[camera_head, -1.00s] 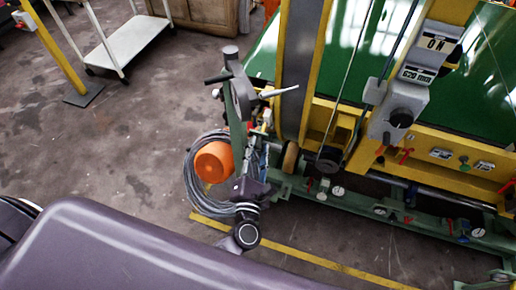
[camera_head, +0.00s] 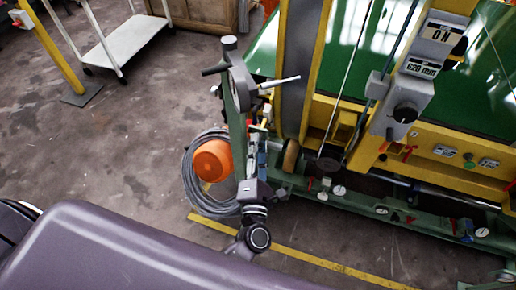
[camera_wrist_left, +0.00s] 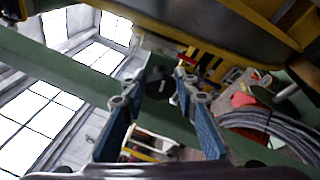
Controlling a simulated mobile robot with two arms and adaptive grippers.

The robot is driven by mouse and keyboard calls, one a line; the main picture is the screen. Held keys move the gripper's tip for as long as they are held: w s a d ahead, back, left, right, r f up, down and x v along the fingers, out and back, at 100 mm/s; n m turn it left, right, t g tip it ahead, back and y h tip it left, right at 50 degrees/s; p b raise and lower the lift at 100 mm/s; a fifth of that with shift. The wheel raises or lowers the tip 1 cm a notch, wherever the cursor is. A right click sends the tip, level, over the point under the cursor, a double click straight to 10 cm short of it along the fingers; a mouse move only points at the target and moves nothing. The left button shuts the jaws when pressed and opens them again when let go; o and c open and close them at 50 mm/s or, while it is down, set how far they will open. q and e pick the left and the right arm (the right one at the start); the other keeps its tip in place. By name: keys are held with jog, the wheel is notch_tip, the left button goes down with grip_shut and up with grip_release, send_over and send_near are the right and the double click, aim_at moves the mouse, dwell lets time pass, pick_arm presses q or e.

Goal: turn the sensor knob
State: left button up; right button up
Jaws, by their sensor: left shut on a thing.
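My left gripper (camera_head: 257,146) points up at the green post of the machine, beside the coiled cable. In the left wrist view its blue-padded fingers (camera_wrist_left: 158,92) are shut around a black knob (camera_wrist_left: 161,83) with a small pale mark. The knob sits at the fingertips, against a green beam. In the head view this knob is hidden by the gripper and post. Another black knob (camera_head: 405,113) sits on the grey control box (camera_head: 411,90) under the "620 mm" label, apart from the gripper. My right gripper is not in view.
A grey cable coil (camera_head: 196,203) and an orange drum (camera_head: 212,161) hang just left of the gripper. The yellow and green machine frame (camera_head: 345,110) stands to the right. Concrete floor (camera_head: 115,150) is clear at left. A white cart (camera_head: 120,45) stands behind.

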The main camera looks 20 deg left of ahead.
pick_arm(q)
jog(key=m+b, duration=0.1)
jog(key=m+y+b, duration=0.1)
jog(key=shift+d+f+m+t, duration=0.1)
jog(key=shift+f+m+t, duration=0.25)
jog(key=shift+m+t, duration=0.05)
jog(key=shift+m+b, duration=0.75)
jog(key=shift+m, duration=0.45)
jog(key=shift+t, duration=0.3)
jog(key=o, duration=0.9)
jog(key=v, duration=1.2)
